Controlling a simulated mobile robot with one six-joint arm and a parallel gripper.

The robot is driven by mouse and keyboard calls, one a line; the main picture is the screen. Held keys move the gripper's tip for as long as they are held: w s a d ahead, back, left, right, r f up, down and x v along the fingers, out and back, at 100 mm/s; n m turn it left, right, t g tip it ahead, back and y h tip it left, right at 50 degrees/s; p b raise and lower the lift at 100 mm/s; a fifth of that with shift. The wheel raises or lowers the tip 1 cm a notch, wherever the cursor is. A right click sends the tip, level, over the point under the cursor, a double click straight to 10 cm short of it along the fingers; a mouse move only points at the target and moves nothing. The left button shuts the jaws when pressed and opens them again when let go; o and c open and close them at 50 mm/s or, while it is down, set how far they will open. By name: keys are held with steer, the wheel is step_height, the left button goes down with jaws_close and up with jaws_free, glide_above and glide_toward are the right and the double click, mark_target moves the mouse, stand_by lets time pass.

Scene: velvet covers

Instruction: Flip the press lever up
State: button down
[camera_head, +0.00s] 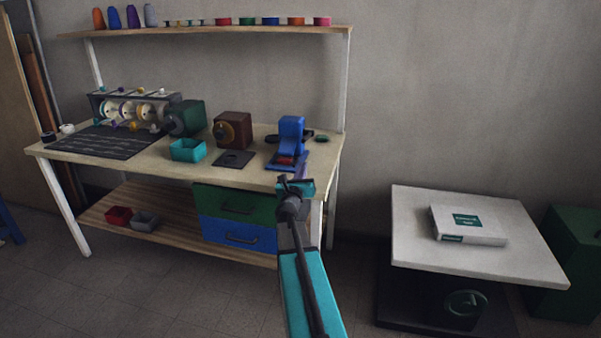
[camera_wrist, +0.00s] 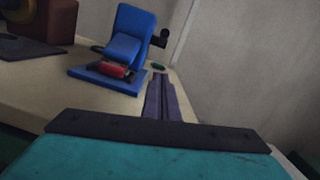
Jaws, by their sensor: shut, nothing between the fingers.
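The blue press (camera_head: 291,137) stands on the right part of the workbench, on a blue base plate. In the wrist view the press (camera_wrist: 128,45) is upper left of my gripper, and a red cylindrical part (camera_wrist: 115,70) lies low at its front. A dark lever with a knob (camera_wrist: 162,40) sticks out at its right side. My gripper (camera_head: 297,180) is at the bench's front edge, in front of the press and apart from it. Its dark fingers (camera_wrist: 161,76) are shut and empty, pointing to the right of the press.
The workbench (camera_head: 90,163) also holds a brown box machine (camera_head: 232,130), a teal bin (camera_head: 187,150) and a green machine (camera_head: 186,118). A shelf (camera_head: 200,31) with spools hangs above. A white table (camera_head: 500,260) with a flat box stands at the right. A small green disc (camera_wrist: 158,67) lies behind the fingers.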

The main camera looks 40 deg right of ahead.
steer(key=shift+p+x, duration=0.3)
steer(key=shift+x, duration=3.2)
steer(key=shift+w+a+r+p, duration=0.1)
steer(key=shift+r+p, duration=0.15)
steer(key=shift+r, duration=0.4)
steer(key=shift+w+d+r+p, duration=0.15)
steer(key=shift+r+p, duration=0.15)
steer(key=shift+r, duration=0.35)
steer(key=shift+w+a+r+p, duration=0.15)
steer(key=shift+r+p, duration=0.1)
steer(key=shift+r, duration=0.45)
steer(key=shift+a+r+p, duration=0.1)
steer(key=shift+p, duration=0.2)
